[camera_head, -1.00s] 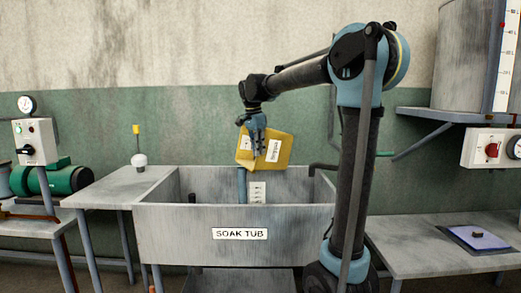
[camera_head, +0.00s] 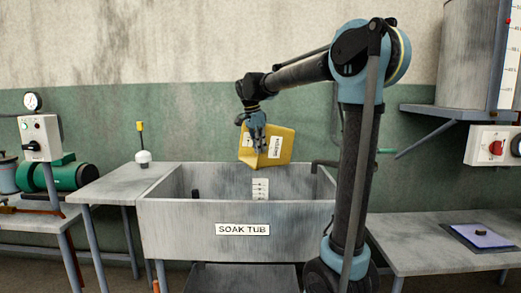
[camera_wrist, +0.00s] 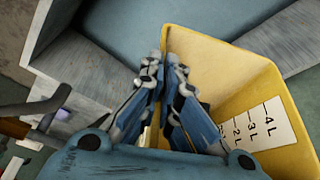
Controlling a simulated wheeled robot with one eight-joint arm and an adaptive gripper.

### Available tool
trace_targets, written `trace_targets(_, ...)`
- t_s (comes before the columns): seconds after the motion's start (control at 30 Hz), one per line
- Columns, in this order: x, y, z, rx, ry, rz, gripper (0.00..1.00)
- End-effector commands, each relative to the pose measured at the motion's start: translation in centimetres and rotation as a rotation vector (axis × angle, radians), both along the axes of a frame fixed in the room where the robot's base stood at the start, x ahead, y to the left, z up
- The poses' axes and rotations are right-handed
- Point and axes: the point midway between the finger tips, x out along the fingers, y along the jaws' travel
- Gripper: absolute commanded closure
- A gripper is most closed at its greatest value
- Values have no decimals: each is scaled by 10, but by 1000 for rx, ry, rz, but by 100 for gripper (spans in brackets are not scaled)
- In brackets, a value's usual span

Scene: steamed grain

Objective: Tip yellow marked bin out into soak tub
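The yellow bin (camera_head: 276,146) hangs tilted above the soak tub (camera_head: 180,229), clear of its rim. My gripper (camera_head: 257,145) is shut on the bin's wall. In the wrist view my gripper's fingers (camera_wrist: 167,75) lie on either side of that wall. The bin (camera_wrist: 225,55) shows its open inside there, with a marked litre scale. The visible inside looks bare; its lower part is hidden behind the fingers. A blue-grey surface in the tub (camera_wrist: 125,30) shows beyond the bin; I cannot tell whether it is liquid.
A white scale plate (camera_head: 260,189) is on the tub's inner back wall. A bench (camera_head: 115,187) with a white, yellow-topped device (camera_head: 142,157) adjoins the tub at left. At right, a bench (camera_head: 420,245) holds a blue pad (camera_head: 480,237). A pipe (camera_head: 325,163) reaches over the tub's right rim.

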Motion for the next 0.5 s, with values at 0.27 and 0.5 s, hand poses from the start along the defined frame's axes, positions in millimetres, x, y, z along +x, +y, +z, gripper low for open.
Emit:
trace_targets(0.27,0,0,26,0,0,0,100)
trace_targets(0.5,0,0,48,0,0,0,100)
